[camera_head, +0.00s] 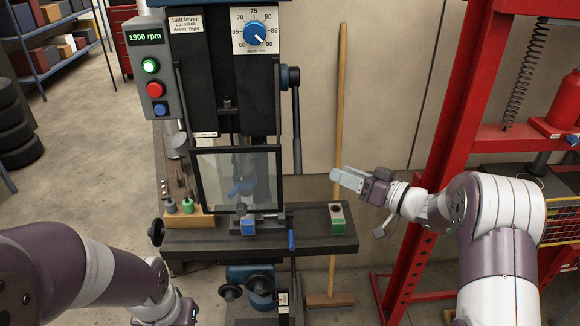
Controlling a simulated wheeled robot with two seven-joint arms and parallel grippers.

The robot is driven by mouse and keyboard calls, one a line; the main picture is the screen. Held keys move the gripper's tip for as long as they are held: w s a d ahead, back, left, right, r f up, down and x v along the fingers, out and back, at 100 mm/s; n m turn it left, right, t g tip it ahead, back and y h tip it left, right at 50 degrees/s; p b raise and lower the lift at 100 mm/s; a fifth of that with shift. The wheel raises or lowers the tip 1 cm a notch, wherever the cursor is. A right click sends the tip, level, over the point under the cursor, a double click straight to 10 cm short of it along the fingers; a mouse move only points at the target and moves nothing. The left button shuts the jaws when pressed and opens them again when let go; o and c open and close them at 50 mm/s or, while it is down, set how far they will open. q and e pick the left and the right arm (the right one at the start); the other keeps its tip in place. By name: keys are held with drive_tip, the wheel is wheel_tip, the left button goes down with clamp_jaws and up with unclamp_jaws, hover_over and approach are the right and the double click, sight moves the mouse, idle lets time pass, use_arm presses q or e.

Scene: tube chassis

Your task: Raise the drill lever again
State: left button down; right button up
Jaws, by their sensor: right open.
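The drill press's dark lever (297,125) hangs almost straight down from its hub (290,76) on the right side of the drill head. Its lower end is beside the upper right corner of the clear guard (240,180). My right gripper (342,178) is open and empty. It points left, to the right of the lever's lower end and apart from it in the picture. My left arm comes in at the lower left. Its wrist shows at the bottom edge, but its gripper fingers are out of the frame.
The control box (150,65) reads 1900 rpm with a lit green button. The drill table (310,222) holds a blue block (248,226) and a green block (338,222). A broom (340,100) stands behind my right gripper. A red frame (445,130) rises at the right.

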sight(301, 157)
drive_tip(key=shift+m+y, duration=0.3)
drive_tip(key=shift+y, duration=0.1)
drive_tip(key=p+x, duration=0.1)
drive_tip(key=x, duration=0.4)
drive_tip(key=p+x, duration=0.1)
drive_tip(key=x, duration=0.4)
drive_tip(key=shift+a+r, duration=0.25)
drive_tip(key=shift+a, duration=0.1)
drive_tip(key=x, duration=0.3)
drive_tip(key=shift+w+a+f+p, duration=0.15)
drive_tip(key=shift+w+f+p, duration=0.2)
drive_tip(key=shift+w, duration=0.1)
use_arm(q)
drive_tip(key=shift+w+a+r, duration=0.25)
drive_tip(key=shift+w+r, duration=0.55)
drive_tip(key=shift+r, duration=0.3)
use_arm(e)
drive_tip(key=shift+s, duration=0.1)
use_arm(q)
drive_tip(key=shift+s, duration=0.1)
use_arm(e)
drive_tip(key=shift+s+r, duration=0.1)
use_arm(q)
drive_tip(key=shift+r, duration=0.1)
use_arm(e)
clamp_jaws()
